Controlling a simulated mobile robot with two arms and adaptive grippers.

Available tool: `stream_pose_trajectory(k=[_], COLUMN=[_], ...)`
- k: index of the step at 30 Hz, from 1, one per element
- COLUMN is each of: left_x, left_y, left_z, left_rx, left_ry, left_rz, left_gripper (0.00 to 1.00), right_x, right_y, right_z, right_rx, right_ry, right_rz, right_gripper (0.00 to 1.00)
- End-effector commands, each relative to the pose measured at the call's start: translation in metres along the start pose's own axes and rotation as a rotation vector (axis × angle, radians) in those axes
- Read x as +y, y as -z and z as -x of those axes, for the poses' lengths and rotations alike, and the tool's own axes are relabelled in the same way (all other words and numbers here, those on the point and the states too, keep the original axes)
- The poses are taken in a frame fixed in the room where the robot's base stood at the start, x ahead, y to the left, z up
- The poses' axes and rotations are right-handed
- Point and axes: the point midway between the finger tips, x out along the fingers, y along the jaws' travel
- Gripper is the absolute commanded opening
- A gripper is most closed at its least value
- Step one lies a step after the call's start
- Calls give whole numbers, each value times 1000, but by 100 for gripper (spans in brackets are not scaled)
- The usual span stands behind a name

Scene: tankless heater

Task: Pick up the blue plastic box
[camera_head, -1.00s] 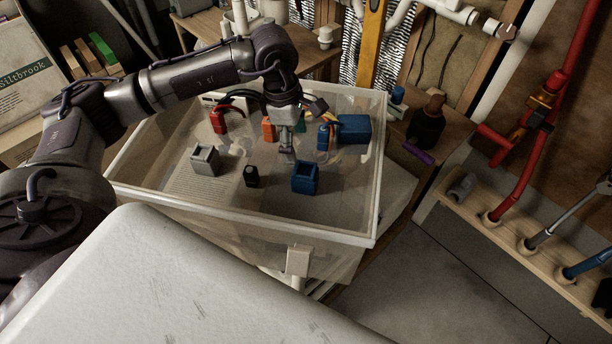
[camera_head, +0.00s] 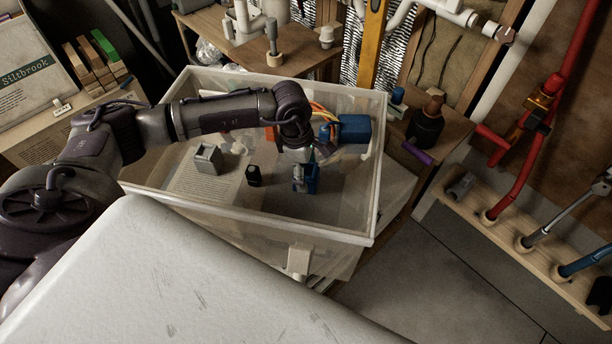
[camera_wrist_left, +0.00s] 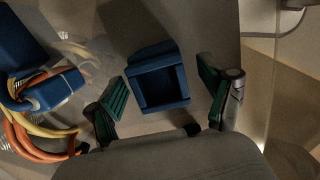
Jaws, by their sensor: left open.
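The blue plastic box (camera_head: 311,180) is a small open-topped box inside the clear bin (camera_head: 250,228). It also shows in the left wrist view (camera_wrist_left: 157,78), with its hollow facing the camera. My left gripper (camera_head: 299,178) reaches down into the bin and partly covers the box in the head view. In the left wrist view its two green-padded fingers (camera_wrist_left: 164,98) are apart, one on each side of the box. A gap shows between each finger and the box. My right gripper is not in view.
A grey box (camera_head: 207,159) and a small black piece (camera_head: 254,176) lie in the bin left of the blue box. A larger blue part (camera_head: 355,130) with orange and yellow hoses lies behind it. The bin's walls surround the gripper.

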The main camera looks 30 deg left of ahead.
Motion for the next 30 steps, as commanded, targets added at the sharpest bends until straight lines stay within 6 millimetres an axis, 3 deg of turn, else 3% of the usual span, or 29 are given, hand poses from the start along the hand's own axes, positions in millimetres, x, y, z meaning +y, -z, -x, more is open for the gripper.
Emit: stream_pose_trajectory(k=[2, 15, 25, 30], left_x=[0, 0, 1, 1], left_y=[0, 0, 0, -3], left_z=[0, 1, 4, 21], left_rx=[0, 0, 0, -2], left_ry=[0, 0, -2, -5], left_rz=[0, 0, 0, -2], left_gripper=[75, 2, 2, 2], right_x=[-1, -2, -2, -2], right_y=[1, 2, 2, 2], right_z=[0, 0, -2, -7], right_rx=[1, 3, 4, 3], right_ry=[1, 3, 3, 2], right_rz=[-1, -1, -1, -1], right_gripper=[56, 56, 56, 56])
